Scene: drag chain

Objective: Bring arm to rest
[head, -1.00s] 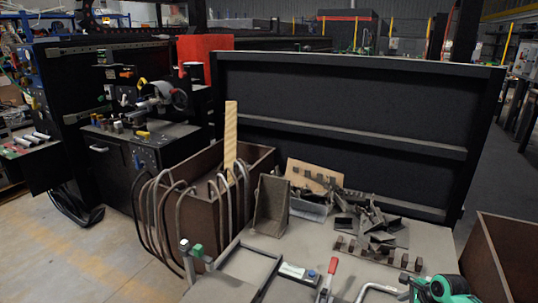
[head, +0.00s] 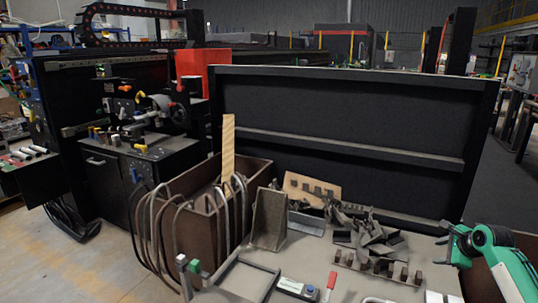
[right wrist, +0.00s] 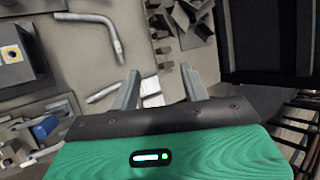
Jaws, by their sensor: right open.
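My right arm, green and black, comes in at the right edge of the head view. Its gripper (head: 443,251) is over the right side of the grey table (head: 415,240), beside the metal scrap. In the right wrist view the gripper (right wrist: 160,80) has two grey fingers spread apart, with nothing between them. Below the fingers lie a bent metal tube (right wrist: 95,30) and small brackets (right wrist: 165,42). My left gripper is not in view. A black drag chain (head: 130,12) lies along the top of the machine at the upper left.
A brown bin (head: 190,190) with curved tubes and a wooden strip stands left of the table. Dark metal pieces (head: 370,240) and a red-handled tool (head: 330,282) lie on the table. A large black panel (head: 340,110) rises behind it. Open floor (head: 60,265) shows at lower left.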

